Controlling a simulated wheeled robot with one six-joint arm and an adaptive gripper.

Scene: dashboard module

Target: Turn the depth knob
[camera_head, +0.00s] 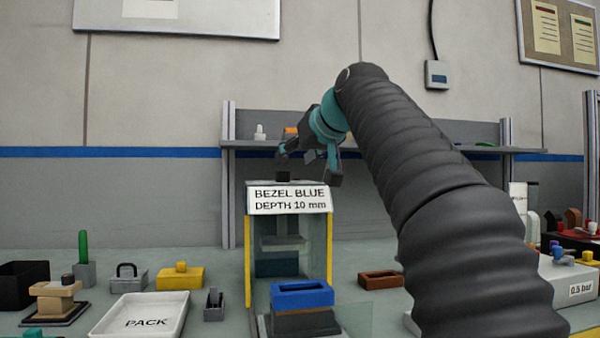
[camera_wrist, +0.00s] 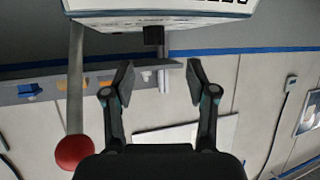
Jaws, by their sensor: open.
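A small black knob (camera_head: 283,176) stands on top of the press module, just above its white sign (camera_head: 290,198) reading "BEZEL BLUE DEPTH 10 mm". In the wrist view, which is upside down, the dark knob (camera_wrist: 153,36) shows beside the sign's edge, beyond my fingertips. My gripper (camera_head: 308,166) hangs above the module, its fingers spread and pointing down. In the wrist view my gripper (camera_wrist: 160,80) is open with nothing between its fingers. The knob appears apart from both fingers; the exact gap cannot be told.
A lever with a red ball (camera_wrist: 74,152) is close beside my gripper in the wrist view. A blue bezel (camera_head: 302,293) sits on a dark block at the module's front. A white PACK tray (camera_head: 140,315) lies left. A grey shelf (camera_head: 400,147) runs behind.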

